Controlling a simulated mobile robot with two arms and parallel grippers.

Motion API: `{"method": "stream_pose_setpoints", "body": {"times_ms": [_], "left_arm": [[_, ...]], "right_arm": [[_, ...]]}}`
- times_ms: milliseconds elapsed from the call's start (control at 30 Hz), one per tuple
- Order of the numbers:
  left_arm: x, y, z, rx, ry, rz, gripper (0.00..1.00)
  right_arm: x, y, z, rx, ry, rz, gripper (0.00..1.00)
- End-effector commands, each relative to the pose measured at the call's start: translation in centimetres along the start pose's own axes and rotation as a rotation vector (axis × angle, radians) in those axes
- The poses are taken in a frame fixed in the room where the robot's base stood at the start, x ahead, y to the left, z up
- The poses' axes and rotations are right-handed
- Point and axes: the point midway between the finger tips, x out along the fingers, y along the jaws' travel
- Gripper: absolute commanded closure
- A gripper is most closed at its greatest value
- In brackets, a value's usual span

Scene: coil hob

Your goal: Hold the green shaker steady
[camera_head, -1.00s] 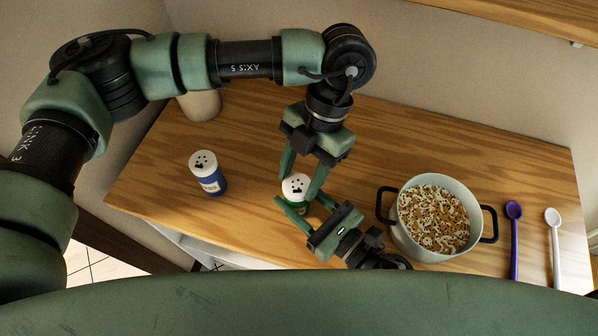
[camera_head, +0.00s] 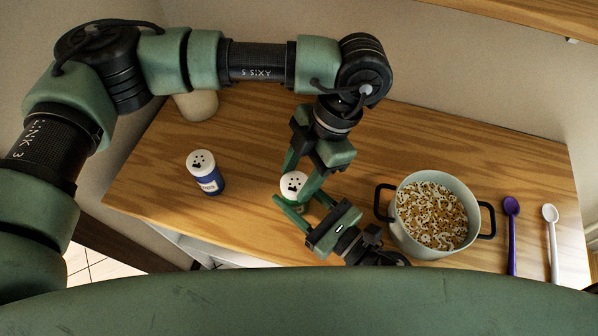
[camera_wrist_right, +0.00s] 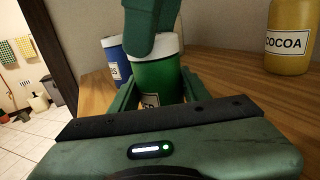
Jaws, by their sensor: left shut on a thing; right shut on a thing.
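The green shaker (camera_head: 294,188) stands on the wooden counter, its white lid with dark holes up. It also shows close up in the right wrist view (camera_wrist_right: 157,77). My left gripper (camera_head: 296,178) reaches down from above, its fingers either side of the shaker's upper part, shut on it. One of its fingers hides part of the lid in the right wrist view. My right gripper (camera_head: 298,198) comes from the lower right, low at the counter, shut on the shaker's body. The shaker's label is mostly hidden.
A blue shaker (camera_head: 207,176) with a white lid stands to the left. A pot (camera_head: 406,238) of speckled food is to the right, beside a purple spoon (camera_head: 512,235) and a white spoon (camera_head: 553,240). A cocoa jar (camera_wrist_right: 288,38) stands behind.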

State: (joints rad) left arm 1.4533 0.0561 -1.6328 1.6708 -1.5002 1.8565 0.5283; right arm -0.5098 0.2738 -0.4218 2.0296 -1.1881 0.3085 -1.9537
Motion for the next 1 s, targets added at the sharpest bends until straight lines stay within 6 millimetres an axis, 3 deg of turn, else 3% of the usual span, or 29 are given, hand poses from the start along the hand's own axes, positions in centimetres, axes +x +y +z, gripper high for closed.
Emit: {"method": "stream_pose_setpoints", "body": {"times_ms": [167, 200, 267, 667, 767, 1000], "left_arm": [[0.0, 0.1, -0.1, 0.001, 0.001, 0.002, 0.93], [0.0, 0.1, -0.1, 0.001, 0.002, 0.002, 0.44], [0.0, 0.1, -0.1, 0.001, 0.001, 0.002, 0.30], [-0.5, 0.0, 0.0, -0.001, 0.000, 0.001, 0.30], [-1.8, 0.0, 0.0, -0.001, -0.001, 0.002, 0.30], [-6.9, 0.1, 0.1, -0.002, -0.001, 0.004, 0.30]], "right_arm": [[0.0, 0.1, -0.1, 0.000, 0.001, 0.002, 0.97], [0.0, 0.1, -0.1, 0.000, 0.001, 0.002, 0.97], [0.0, 0.1, -0.1, 0.000, 0.001, 0.002, 0.97], [0.0, 0.0, 0.0, 0.000, 0.001, 0.001, 0.97], [0.0, 0.0, 0.0, 0.000, 0.001, 0.001, 0.97], [0.0, 0.0, 0.0, 0.000, 0.001, 0.001, 0.97]]}}
